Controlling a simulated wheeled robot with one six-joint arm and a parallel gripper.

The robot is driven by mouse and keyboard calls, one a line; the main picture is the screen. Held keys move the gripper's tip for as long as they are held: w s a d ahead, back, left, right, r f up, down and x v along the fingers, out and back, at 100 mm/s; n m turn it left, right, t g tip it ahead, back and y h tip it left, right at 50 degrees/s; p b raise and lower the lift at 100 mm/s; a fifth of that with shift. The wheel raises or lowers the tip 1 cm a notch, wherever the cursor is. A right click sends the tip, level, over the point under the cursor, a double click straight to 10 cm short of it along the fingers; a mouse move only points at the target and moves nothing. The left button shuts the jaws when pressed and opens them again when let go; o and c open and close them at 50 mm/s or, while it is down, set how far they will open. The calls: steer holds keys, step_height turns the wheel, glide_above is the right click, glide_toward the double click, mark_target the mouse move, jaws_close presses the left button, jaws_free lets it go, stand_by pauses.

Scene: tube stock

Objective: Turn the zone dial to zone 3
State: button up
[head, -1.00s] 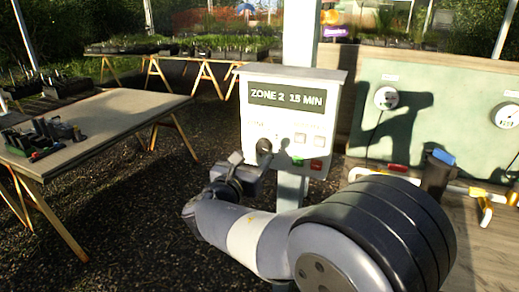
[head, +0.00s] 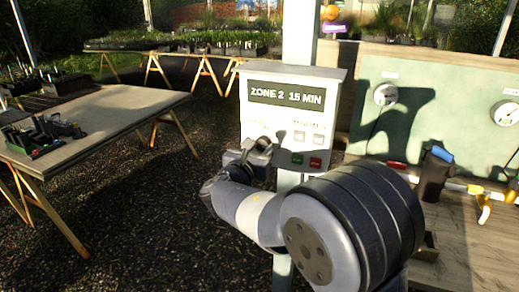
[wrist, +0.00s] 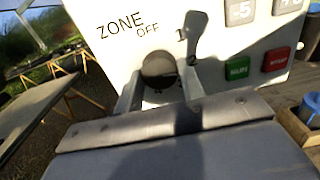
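The zone dial (wrist: 160,68) is a dark round knob on the white control box (head: 325,125). In the wrist view it lies between the two fingers of my gripper (wrist: 160,88), one on each side. I cannot tell whether the fingers press on it or stand just clear. In the head view my gripper (head: 256,150) is up against the box front and hides the dial. The display (head: 287,96) reads "ZONE 2 15 MIN".
Green (head: 297,158) and red (head: 315,162) buttons sit right of the dial, below two grey buttons (wrist: 240,12). A bench with a dark holder (head: 434,175) and tools stands at right. A table (head: 120,110) with small items is at left.

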steer(key=c, duration=0.4)
steer(key=shift+c, duration=0.2)
steer(key=shift+f+m+b, duration=0.15)
steer(key=shift+m+b, duration=0.15)
steer(key=shift+b, duration=0.3)
steer(key=m+b, duration=0.1)
steer(key=b, duration=0.2)
steer(key=shift+f+m, duration=0.2)
steer(key=shift+m, duration=0.2)
steer(key=m+b, duration=0.4)
steer(key=b, duration=0.1)
steer(key=shift+a+b, duration=0.1)
steer(key=shift+b, duration=0.2)
steer(key=m+b, duration=0.3)
steer(key=shift+r, duration=0.25)
steer(key=shift+r+m, duration=0.1)
steer(key=shift+m, duration=0.2)
